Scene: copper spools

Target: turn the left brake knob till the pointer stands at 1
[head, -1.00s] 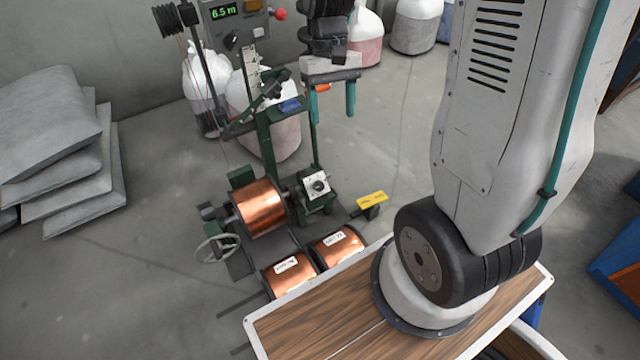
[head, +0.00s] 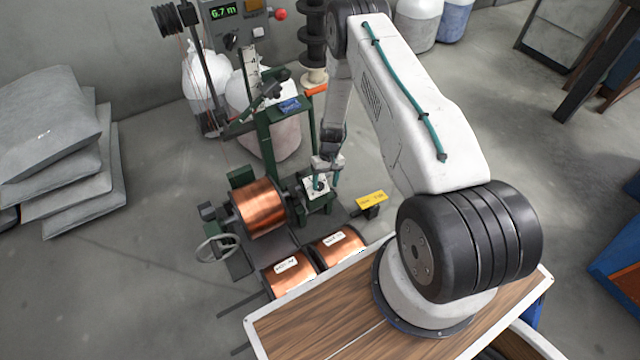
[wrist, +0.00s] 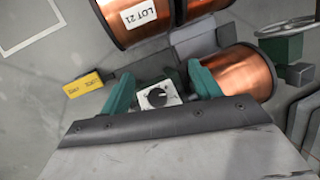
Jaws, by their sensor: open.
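The brake knob (wrist: 156,97) is a round black knob on a white dial plate (wrist: 143,104). It sits on a green bracket beside the copper spool. A light pointer mark shows on the knob, but the dial figures are too small to read. My gripper (wrist: 163,88) has its two teal fingers apart, one on each side of the dial, with the knob seen between them. I cannot tell whether they touch it. In the head view my gripper (head: 326,184) is over the dial plate (head: 312,191) and partly hides it. No second brake knob is plain to see.
A mounted copper spool (head: 262,207) is close left of the dial. Spare spools (head: 291,275) lie in front, near a handwheel (head: 216,249). A yellow tag (head: 371,199) stands to the right. The green frame post (head: 267,140) rises behind. A display (head: 224,11) reads 6.7 m.

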